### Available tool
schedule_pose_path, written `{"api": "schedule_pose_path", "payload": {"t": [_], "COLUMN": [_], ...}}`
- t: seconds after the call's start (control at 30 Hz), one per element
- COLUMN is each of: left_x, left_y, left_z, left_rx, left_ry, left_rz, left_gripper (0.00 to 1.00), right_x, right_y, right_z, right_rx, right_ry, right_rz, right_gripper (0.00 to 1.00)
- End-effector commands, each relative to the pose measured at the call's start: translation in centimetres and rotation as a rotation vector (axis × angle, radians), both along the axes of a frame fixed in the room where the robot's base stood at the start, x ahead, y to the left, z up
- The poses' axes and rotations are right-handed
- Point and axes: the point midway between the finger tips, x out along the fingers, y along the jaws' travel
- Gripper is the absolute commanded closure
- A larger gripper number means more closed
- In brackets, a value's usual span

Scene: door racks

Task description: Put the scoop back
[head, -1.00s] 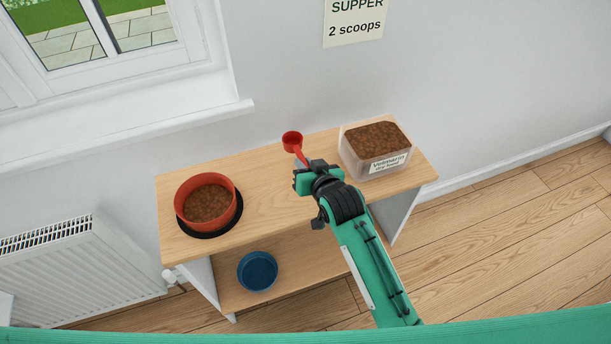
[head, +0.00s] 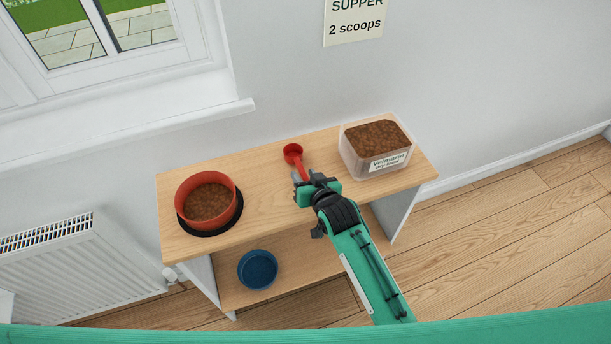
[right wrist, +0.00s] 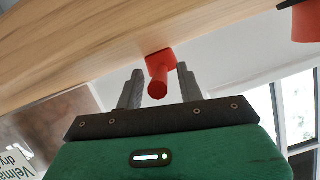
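The red scoop (head: 293,152) is at the back of the wooden bench top, its cup toward the wall and its handle pointing toward my right gripper (head: 303,176). In the right wrist view the scoop (right wrist: 158,75) shows end-on, its handle between the two fingers of the right gripper (right wrist: 158,85). A gap shows on each side of the handle, so the gripper is open around it. The scoop appears to rest on the bench top. The clear food container (head: 377,150), full of brown kibble, stands to the right of the scoop. My left gripper is not in view.
A red bowl (head: 182,209) of kibble sits on a black mat at the bench's left end. A blue bowl (head: 258,271) is on the lower shelf. A "SUPPER 2 scoops" sign (head: 354,22) hangs on the wall. The bench middle between bowl and scoop is clear.

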Motion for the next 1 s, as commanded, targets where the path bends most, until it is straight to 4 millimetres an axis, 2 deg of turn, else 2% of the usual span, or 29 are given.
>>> {"api": "schedule_pose_path", "payload": {"t": [0.37, 0.47, 0.8, 1.0], "left_x": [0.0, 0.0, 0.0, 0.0], "left_y": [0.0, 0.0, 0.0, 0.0], "left_z": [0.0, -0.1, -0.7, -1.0], "left_rx": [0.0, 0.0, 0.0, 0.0], "left_ry": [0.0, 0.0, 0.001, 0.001], "left_rz": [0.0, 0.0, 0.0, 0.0], "left_gripper": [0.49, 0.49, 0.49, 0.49], "right_x": [-0.3, -1.2, -6.7, -9.2], "right_y": [-0.1, -0.5, -2.8, -3.8], "right_z": [0.3, 0.7, 3.0, 4.1], "right_rx": [0.0, 0.0, 0.001, 0.0], "right_ry": [0.001, 0.001, 0.0, 0.0], "right_rz": [0.0, 0.0, 0.0, 0.0], "right_gripper": [0.63, 0.63, 0.63, 0.63]}}
